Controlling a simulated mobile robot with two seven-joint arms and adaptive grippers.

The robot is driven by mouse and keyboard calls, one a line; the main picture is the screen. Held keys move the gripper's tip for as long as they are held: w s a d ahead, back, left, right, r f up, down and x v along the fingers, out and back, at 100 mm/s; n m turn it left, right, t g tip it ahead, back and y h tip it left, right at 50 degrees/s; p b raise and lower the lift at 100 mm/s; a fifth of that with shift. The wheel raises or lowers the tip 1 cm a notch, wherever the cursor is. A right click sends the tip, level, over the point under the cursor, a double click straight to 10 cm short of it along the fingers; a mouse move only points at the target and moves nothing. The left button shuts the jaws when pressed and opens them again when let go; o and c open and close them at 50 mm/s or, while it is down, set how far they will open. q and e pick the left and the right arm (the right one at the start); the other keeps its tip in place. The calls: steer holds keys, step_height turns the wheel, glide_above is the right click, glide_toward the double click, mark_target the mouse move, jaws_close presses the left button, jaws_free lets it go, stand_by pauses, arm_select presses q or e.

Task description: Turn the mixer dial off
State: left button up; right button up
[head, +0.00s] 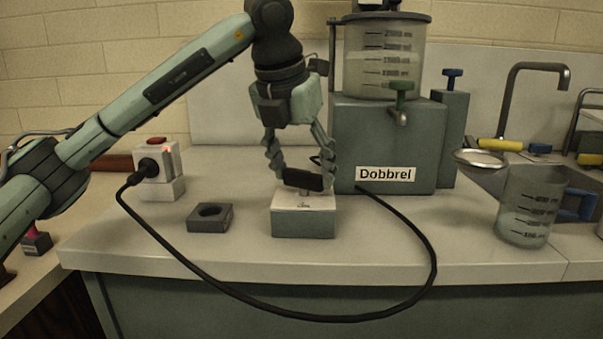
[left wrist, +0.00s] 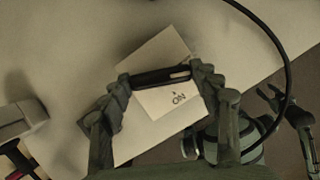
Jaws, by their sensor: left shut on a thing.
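The mixer dial (head: 304,182) is a dark bar-shaped handle on top of a low grey box with a pale top (head: 303,222). My left gripper (head: 302,174) points down over the box and is shut on the dial. In the left wrist view the dial (left wrist: 162,77) lies between the two fingertips, and "ON" with a small mark shows on the pale top beside it. Any other marking is hidden or not readable. In the left wrist view what looks like my right gripper (left wrist: 270,97) is at the lower right, away from the dial; its fingers are too small to judge.
The mixer (head: 385,145), labelled "Dobbrel", stands behind the box. A black cord (head: 290,317) loops across the counter front from the socket box (head: 160,175). A dark block with a hole (head: 210,216) sits left of the box. A measuring jug (head: 527,215) stands at right.

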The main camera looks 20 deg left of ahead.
arm_select(q)
steer(key=shift+d+n+y, duration=0.15)
steer(key=shift+n+y, duration=0.75)
steer(key=shift+n, duration=1.3)
steer(key=o, duration=1.2)
steer(key=shift+c, duration=0.2)
steer(key=v, duration=1.2)
steer(key=shift+w, duration=0.15)
